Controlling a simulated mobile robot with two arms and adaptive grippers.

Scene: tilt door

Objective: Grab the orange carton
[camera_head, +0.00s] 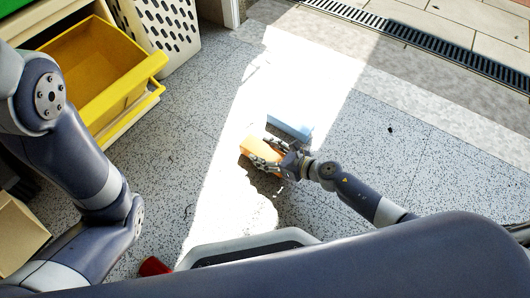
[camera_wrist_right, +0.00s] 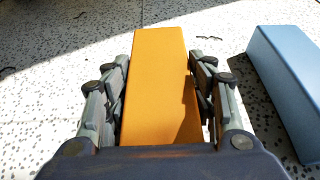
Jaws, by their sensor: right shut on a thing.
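The orange carton (camera_head: 258,147) lies on the sunlit speckled floor in the head view. My right gripper (camera_head: 268,160) reaches down to it from the right. In the right wrist view the orange carton (camera_wrist_right: 158,85) sits between the two fingers of my right gripper (camera_wrist_right: 160,90), which is shut on it. The carton's near end is hidden behind the gripper's palm. My left arm comes in at the left of the head view, but its gripper is out of view.
A light blue box (camera_head: 290,126) lies just beyond the carton; it also shows at the right wrist view's right edge (camera_wrist_right: 290,85). A yellow drawer (camera_head: 95,75) and a white perforated bin (camera_head: 160,30) stand upper left. A red object (camera_head: 154,266) is at the bottom.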

